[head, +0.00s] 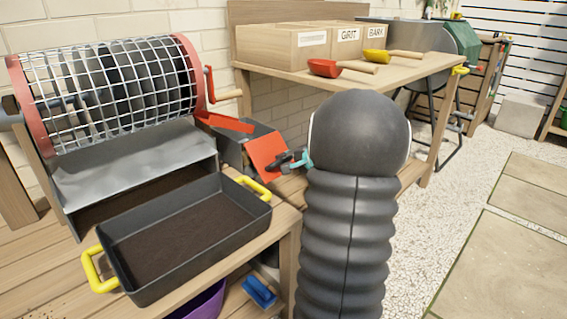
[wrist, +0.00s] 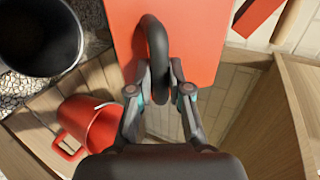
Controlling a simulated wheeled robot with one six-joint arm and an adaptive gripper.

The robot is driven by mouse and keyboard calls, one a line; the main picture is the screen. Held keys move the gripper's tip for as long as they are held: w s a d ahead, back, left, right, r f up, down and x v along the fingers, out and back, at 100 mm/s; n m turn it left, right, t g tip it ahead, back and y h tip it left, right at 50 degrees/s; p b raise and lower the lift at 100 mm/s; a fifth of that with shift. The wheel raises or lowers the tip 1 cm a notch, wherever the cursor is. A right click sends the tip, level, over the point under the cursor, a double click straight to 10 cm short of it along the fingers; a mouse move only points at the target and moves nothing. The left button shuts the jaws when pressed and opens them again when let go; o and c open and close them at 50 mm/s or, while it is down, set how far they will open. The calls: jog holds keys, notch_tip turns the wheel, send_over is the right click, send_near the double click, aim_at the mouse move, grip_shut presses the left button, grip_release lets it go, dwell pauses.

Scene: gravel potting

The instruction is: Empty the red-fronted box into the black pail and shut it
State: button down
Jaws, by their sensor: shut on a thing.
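The red-fronted box shows in the head view as a grey body with a red front panel (head: 266,158), right of the wire drum. In the wrist view the red front (wrist: 205,35) fills the top middle, with a black loop handle (wrist: 156,35) on it. My gripper (wrist: 163,70) is shut on this handle, one finger on each side. In the head view my gripper (head: 296,160) is at the red front, partly hidden by my arm. The black pail (wrist: 78,58) is in the wrist view's top left corner, dark inside and cut off by the frame. The box's inside is hidden.
A red can (wrist: 92,125) lies below the pail in the wrist view. The wire drum (head: 110,85) and a black tray (head: 190,265) with dark soil stand left. A bench (head: 400,75) with scoops and labelled bins is behind. Paving lies open at right.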

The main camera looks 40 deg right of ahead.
jog(key=shift+r, duration=0.95)
jog(key=shift+w+a+r+p, duration=0.1)
jog(key=shift+a+r+p, duration=0.15)
jog(key=shift+r+p, duration=0.6)
jog(key=shift+r, duration=0.15)
jog(key=shift+f+b, duration=0.25)
jog(key=shift+b, duration=0.1)
